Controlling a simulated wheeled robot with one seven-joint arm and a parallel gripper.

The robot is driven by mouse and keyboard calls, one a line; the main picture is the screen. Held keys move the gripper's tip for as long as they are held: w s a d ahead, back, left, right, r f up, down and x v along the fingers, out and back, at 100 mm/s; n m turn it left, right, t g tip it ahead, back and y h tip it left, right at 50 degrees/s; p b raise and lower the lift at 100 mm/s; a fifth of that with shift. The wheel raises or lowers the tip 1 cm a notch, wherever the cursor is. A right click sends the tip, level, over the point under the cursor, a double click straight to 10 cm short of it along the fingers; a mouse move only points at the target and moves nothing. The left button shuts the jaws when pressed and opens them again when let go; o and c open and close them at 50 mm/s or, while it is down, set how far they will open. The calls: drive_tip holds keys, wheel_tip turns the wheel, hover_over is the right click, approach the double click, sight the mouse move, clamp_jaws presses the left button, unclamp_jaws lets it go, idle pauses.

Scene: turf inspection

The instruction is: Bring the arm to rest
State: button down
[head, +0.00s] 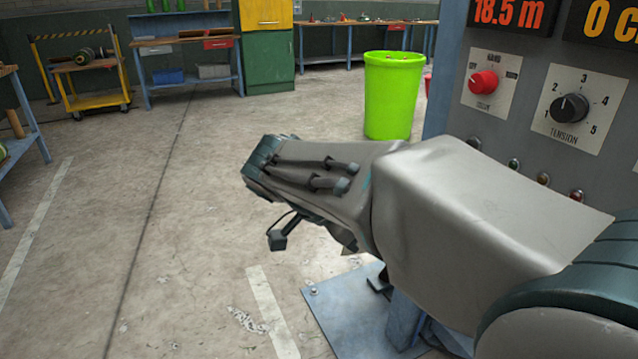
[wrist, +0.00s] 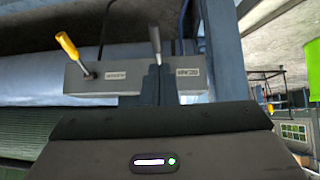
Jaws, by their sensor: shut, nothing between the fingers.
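My gripper (wrist: 153,85) shows in the wrist view as dark, shut fingers above its dark body, with nothing seen held. A small green light shows on that body. Behind the fingers is a grey control box (wrist: 90,78) with a yellow-handled lever (wrist: 70,47), a grey lever (wrist: 155,40) and two small labels. I cannot tell whether the fingers touch the box. In the head view my arm reaches left from the lower right, bent in front of the console; the fingers cannot be made out there.
A blue-grey console (head: 458,110) with a red knob (head: 483,82), a tension dial (head: 570,107) and lit displays stands close to my arm at right. A lime-green bin (head: 392,95) stands behind. A yellow cart (head: 92,85) and workbenches line the back. The floor at left is clear.

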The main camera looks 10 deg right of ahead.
drive_tip(key=s+a+r+n+y+p, duration=0.1)
drive_tip(key=s+r+n+y+p, duration=0.3)
drive_tip(key=p, duration=1.1)
drive_tip(key=s+a+r+n+t+y+p, duration=0.1)
drive_tip(key=s+r+n+y+p, duration=0.3)
drive_tip(key=r+n+p, duration=0.7)
wheel_tip(320, 180, up, 4)
drive_tip(key=a+p, duration=0.1)
drive_tip(key=p, duration=0.3)
drive_tip(key=shift+s+n+t+y, duration=0.2)
drive_tip(key=shift+n+t+y, duration=0.1)
drive_tip(key=shift+y, duration=0.1)
